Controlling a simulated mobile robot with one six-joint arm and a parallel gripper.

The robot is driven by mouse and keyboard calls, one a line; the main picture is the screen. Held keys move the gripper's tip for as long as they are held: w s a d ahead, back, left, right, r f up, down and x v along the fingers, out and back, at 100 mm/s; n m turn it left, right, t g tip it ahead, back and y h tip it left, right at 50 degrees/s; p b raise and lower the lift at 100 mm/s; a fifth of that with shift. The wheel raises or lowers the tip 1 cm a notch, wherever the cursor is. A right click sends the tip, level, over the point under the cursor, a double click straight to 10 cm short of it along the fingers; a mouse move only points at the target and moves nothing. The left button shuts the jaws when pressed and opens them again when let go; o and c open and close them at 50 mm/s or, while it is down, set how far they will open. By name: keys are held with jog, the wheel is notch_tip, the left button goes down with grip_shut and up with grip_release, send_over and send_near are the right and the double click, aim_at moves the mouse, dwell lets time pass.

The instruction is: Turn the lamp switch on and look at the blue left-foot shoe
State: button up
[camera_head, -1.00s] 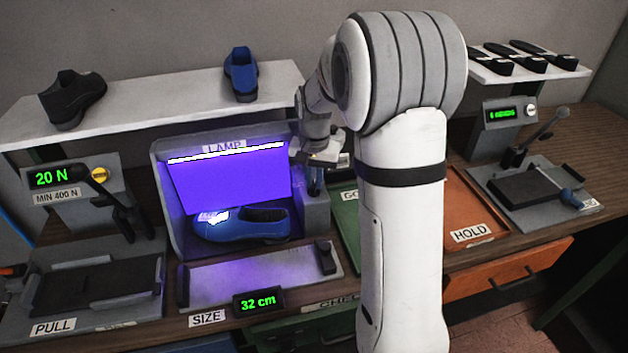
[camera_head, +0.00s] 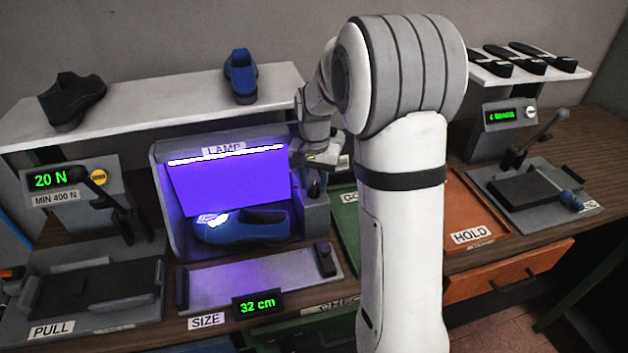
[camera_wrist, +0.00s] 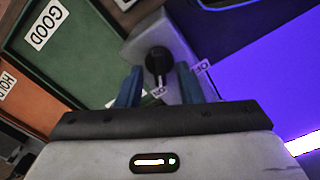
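The lamp box (camera_head: 162,160) glows violet, with a bright white strip under its LAMP label. The blue shoe (camera_head: 250,224) lies inside it, with bright white marks near its left end. The black lamp switch (camera_wrist: 157,62) stands on a grey block right of the box, between two small labels, one reading OFF. It also shows in the head view (camera_head: 315,188). My gripper (camera_wrist: 159,80) is open. Its two blue fingers are on either side of the switch in the wrist picture, with gaps visible; the depth between them is unclear. My gripper (camera_head: 322,160) is above the switch block in the head view.
A second blue shoe (camera_head: 241,76) and a black shoe (camera_head: 72,100) stand on the white shelf (camera_head: 170,94). A green GOOD tray (camera_wrist: 70,50) and an orange HOLD tray (camera_head: 470,205) lie to the right. The size plate (camera_head: 250,275) in front is empty.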

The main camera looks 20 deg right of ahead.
aim_at(314, 185)
notch_tip(314, 185, up, 7)
jog(key=shift+r+b, duration=0.1)
jog(key=shift+b, duration=0.35)
jog(key=shift+r, duration=0.3)
jog(key=shift+s+r, duration=0.1)
jog(key=shift+s, duration=0.05)
jog(key=s+a+n+t, duration=0.1)
jog(key=s+a+n, duration=0.1)
jog(key=s, duration=1)
jog(key=s+a+n+t, duration=0.1)
jog(key=s+n, duration=0.3)
jog(key=s, duration=0.8)
jog(key=shift+s+a+n+t, duration=0.15)
jog(key=shift+a+n+t, duration=0.2)
jog(key=shift+t, duration=0.25)
